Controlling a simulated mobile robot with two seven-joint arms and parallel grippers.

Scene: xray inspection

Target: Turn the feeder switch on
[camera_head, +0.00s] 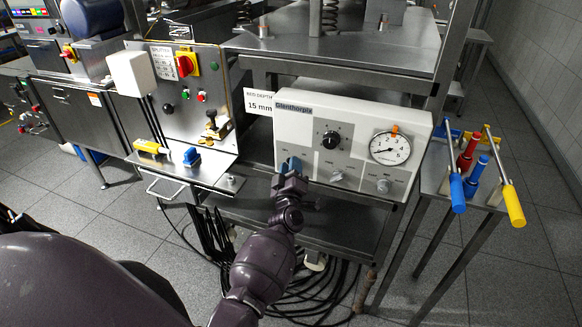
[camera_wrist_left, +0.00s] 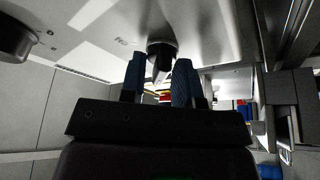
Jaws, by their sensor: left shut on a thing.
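My right gripper is not in view.
Small knobs (camera_head: 383,186) sit along the box's lower front. A splitter panel with a red and yellow switch (camera_head: 186,64) stands to the left. Blue and yellow handles (camera_head: 513,205) project at the right. Black cables hang below the shelf.

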